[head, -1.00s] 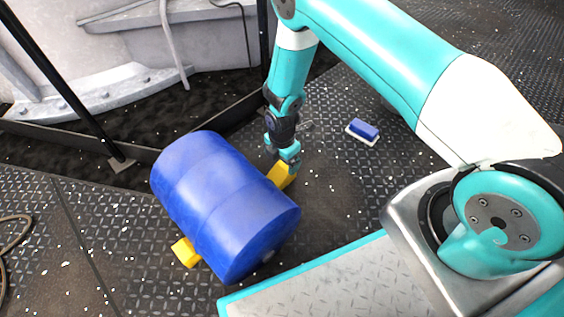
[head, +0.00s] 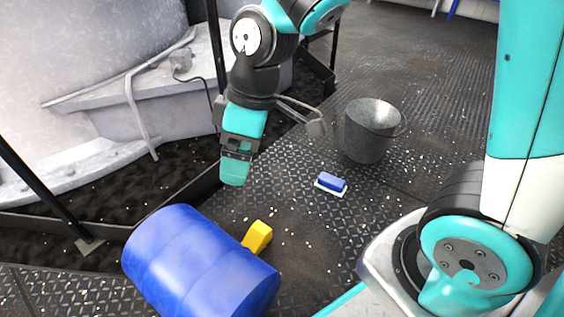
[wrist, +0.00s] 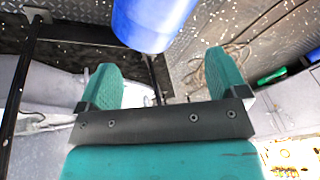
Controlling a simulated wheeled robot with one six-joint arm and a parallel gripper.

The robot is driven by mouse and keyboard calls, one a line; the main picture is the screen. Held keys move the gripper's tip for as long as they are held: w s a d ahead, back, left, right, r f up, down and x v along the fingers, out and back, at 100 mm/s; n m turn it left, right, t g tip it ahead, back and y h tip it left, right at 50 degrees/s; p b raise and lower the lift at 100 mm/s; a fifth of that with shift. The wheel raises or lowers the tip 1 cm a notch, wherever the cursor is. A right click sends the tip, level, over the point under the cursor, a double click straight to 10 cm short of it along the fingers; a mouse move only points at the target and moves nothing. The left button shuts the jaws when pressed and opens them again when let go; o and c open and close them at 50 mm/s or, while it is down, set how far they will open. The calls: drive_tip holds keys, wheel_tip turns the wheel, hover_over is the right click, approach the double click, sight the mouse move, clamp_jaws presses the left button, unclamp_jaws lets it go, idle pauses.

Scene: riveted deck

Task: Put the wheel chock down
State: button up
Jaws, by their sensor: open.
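A yellow wheel chock (head: 257,237) lies on the deck against the right side of a blue barrel (head: 192,262), which rests on its side. My gripper (head: 234,172) is raised above the deck, behind the barrel and apart from the chock. In the wrist view my gripper (wrist: 170,82) shows its two teal fingers spread wide with nothing between them. The end of the barrel (wrist: 150,20) shows at the top of that view. The chock is not visible in the wrist view.
A grey metal bucket (head: 366,132) stands farther back on the right. A blue and white brush-like block (head: 331,184) lies on the deck before it. A black rail frame (head: 75,225) and a large pale structure (head: 90,80) fill the left. Open deck lies around the block.

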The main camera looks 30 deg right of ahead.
drive_tip(key=s+r+m, duration=0.4)
drive_tip(key=s+r, duration=0.2)
drive_tip(key=s, duration=0.5)
drive_tip(key=shift+s+d+r+y, duration=0.25)
drive_tip(key=shift+s+d+y, duration=0.1)
drive_tip(key=shift+d+y, duration=0.1)
drive_tip(key=shift+r, duration=0.1)
